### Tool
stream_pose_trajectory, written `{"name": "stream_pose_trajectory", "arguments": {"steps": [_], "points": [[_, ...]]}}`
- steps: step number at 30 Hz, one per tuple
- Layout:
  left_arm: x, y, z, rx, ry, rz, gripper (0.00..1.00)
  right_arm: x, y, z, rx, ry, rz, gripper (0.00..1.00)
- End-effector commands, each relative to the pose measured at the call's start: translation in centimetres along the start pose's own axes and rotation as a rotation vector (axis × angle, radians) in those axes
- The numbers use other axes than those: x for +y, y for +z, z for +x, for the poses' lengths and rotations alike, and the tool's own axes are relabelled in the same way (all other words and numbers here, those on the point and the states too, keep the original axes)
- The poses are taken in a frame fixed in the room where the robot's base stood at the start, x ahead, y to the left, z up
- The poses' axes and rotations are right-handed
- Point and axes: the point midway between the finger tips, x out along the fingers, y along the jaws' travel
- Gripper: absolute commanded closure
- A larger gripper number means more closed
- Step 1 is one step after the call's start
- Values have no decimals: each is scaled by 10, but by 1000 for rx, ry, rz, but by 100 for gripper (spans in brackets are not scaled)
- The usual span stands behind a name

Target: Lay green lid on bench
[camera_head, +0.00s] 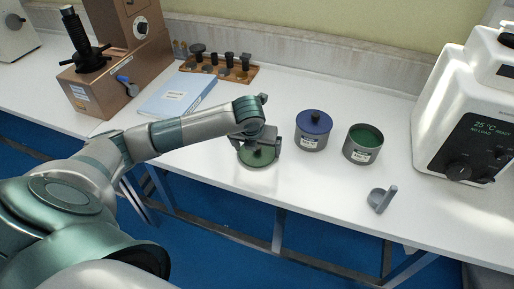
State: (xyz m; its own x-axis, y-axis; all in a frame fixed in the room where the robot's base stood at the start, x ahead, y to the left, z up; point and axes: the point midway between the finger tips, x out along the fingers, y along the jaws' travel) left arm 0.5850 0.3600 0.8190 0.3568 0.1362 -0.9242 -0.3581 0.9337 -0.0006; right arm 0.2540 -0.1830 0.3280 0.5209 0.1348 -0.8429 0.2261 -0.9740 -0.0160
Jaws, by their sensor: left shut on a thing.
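The green lid (257,160) is a round disc low at the bench's front edge area, under my left gripper (258,149). My left gripper is shut on the lid's knob, which the fingers partly hide. I cannot tell whether the lid touches the bench (225,174) or is held just above it. An open grey tin with a green inside (364,143) stands to the right. A tin with a blue lid (313,130) stands between it and my left gripper. My right gripper is not in view.
A grey angled piece (381,200) lies near the front edge. A white machine (470,110) stands at the right. A blue book (177,96), a wooden rack of dark parts (219,68) and a brown tester (115,70) are at the left and back. Bench between lid and angled piece is clear.

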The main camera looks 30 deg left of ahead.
Motion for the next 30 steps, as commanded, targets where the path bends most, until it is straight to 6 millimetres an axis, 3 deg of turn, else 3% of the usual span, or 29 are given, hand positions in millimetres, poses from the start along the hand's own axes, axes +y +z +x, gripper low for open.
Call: {"name": "stream_pose_trajectory", "arguments": {"steps": [6, 7, 8, 22, 26, 30], "points": [[0, 0, 1, -1, 0, 0, 28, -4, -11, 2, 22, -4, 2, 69], [0, 0, 1, 0, 0, 0, 3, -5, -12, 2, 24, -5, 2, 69], [0, 0, 1, 0, 0, 0, 0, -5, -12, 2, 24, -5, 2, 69], [0, 1, -3, 0, 0, 0, 0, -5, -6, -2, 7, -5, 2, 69], [-1, 2, -18, -4, -3, -1, 0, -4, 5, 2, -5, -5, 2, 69], [-1, 1, -41, -4, -3, 1, 0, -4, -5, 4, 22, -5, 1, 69]]}}
